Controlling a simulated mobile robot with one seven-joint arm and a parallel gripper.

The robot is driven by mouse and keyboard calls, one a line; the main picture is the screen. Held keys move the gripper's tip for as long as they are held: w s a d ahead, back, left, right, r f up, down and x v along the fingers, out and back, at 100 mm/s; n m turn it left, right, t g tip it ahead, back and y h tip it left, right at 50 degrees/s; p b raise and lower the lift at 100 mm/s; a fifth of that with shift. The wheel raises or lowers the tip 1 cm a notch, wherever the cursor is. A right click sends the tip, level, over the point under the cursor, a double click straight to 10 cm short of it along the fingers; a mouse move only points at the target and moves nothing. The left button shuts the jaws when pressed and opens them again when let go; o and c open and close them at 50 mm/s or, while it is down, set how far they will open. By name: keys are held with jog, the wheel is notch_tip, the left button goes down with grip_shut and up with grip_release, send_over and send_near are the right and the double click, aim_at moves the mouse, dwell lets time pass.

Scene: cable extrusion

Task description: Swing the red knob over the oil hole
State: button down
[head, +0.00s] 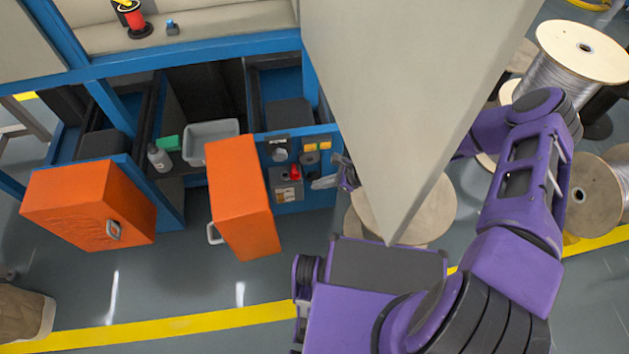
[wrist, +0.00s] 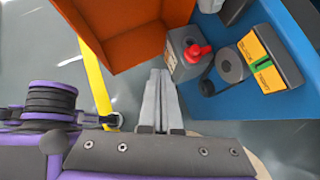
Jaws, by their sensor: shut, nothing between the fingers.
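The red knob (wrist: 197,53) sits on a small grey box (wrist: 184,66) fixed to the blue machine panel. In the head view the red knob (head: 294,172) shows as a small red spot on that panel. My gripper (wrist: 160,74) is shut and empty, its two pale fingers side by side. Its tips are left of and below the knob in the wrist view, close to the grey box and apart from the knob. In the head view my gripper (head: 322,183) is right of the knob. I cannot make out the oil hole for certain.
A round grey dial (wrist: 230,64) and a yellow label plate (wrist: 262,55) are beside the knob. An open orange drawer (head: 240,200) stands out close left of the panel. A large beige wedge-shaped body (head: 400,90) hangs over the arm. Cable spools (head: 580,50) stand at right.

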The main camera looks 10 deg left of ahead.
dwell(0.3)
jog(key=w+d+n+t+h, duration=0.1)
jog(key=w+n, duration=0.2)
jog(key=n, duration=0.8)
jog(key=w+d+r+n+t+h, duration=0.1)
jog(key=w+d+n, duration=0.1)
jog(key=n, duration=0.9)
jog(key=shift+w+r+n+h+b, duration=0.2)
jog(key=shift+w+n+h+b, duration=0.2)
jog(key=shift+w, duration=0.15)
jog(key=shift+d, duration=0.1)
jog(key=b, duration=0.2)
send_near(299, 173)
jog(key=d+f+x, duration=0.1)
jog(key=x, duration=0.4)
jog(key=shift+a+r, duration=0.3)
jog(key=shift+a, duration=0.2)
